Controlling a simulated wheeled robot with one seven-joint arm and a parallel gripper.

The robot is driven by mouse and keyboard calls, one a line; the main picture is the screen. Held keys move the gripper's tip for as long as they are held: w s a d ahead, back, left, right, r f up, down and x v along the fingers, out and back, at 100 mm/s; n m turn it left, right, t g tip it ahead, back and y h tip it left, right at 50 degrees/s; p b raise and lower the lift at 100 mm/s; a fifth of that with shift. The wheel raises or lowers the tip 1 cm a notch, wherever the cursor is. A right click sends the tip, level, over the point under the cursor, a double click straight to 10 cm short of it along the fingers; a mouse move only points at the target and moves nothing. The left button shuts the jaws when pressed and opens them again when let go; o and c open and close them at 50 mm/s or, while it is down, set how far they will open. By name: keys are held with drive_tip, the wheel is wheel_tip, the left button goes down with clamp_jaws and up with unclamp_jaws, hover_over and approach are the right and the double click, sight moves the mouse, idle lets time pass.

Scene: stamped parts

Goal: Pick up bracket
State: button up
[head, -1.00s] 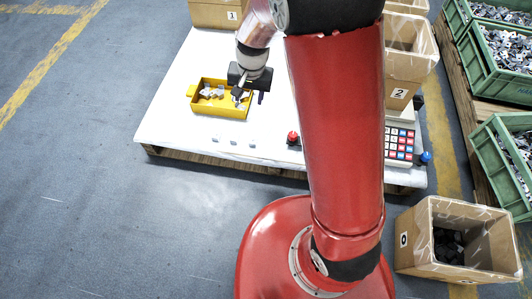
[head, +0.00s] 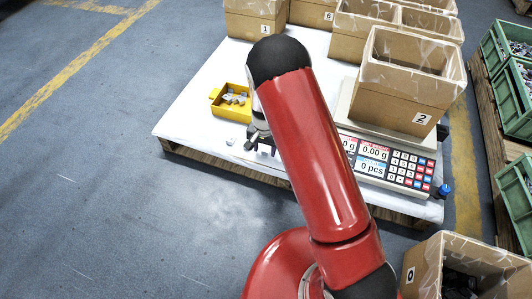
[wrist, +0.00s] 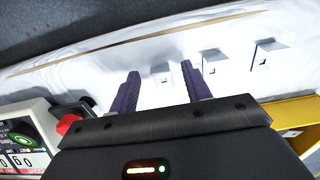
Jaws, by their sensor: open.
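My gripper (head: 262,148) is open and empty, low over the white table top near its front edge. In the wrist view, its two purple fingers (wrist: 160,72) point at a small pale metal bracket (wrist: 162,69), which shows between the fingertips, apart from both. In the head view, one bracket (head: 230,141) shows left of my gripper; the arm hides the others. A yellow tray (head: 229,113) behind holds several grey parts.
A counting scale (head: 385,165) with a numbered box (head: 400,85) on it stands to the right. A red knob (wrist: 68,125) is at the left in the wrist view. More cardboard boxes (head: 255,24) stand at the back. Bare white table lies around the row.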

drive_tip(key=shift+f, duration=0.55)
drive_tip(key=c, duration=1)
drive_tip(key=shift+c, duration=0.2)
drive_tip(key=shift+r, duration=0.15)
